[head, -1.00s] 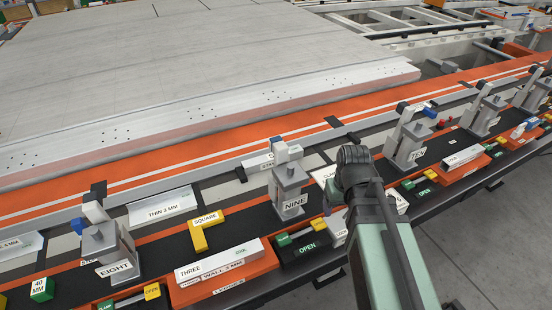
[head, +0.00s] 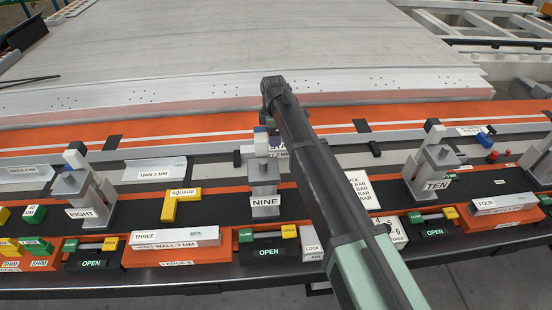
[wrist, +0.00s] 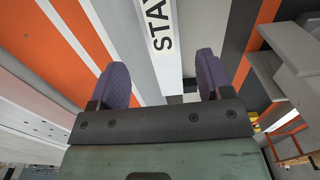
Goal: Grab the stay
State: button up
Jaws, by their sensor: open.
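The stay (wrist: 161,25) shows in the wrist view as a pale bar with a white label reading STAY. It runs away from my gripper, and its label lies ahead of the gap between the fingers. My gripper (wrist: 161,80) is open, with a purple pad on each side and nothing held between them. In the head view my forearm reaches over the black rail beside the clamp post NINE (head: 265,190). The gripper's end there is small and mostly hidden behind the wrist and post, so the height above the stay cannot be told.
Post EIGHT (head: 90,195) stands at left and post TEN (head: 430,172) at right. A yellow SQUARE piece (head: 180,203) and block THREE (head: 176,238) lie left of NINE. The large pale panel (head: 200,55) lies behind the orange strip.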

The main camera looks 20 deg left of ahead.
notch_tip(320, 180, down, 7)
jog(key=b, duration=0.5)
jog(key=shift+s+d+r, duration=0.1)
jog(key=shift+d+r, duration=0.05)
jog(key=shift+r, duration=0.2)
jog(key=c, duration=1.2)
notch_tip(320, 180, up, 20)
jog(key=p, duration=2)
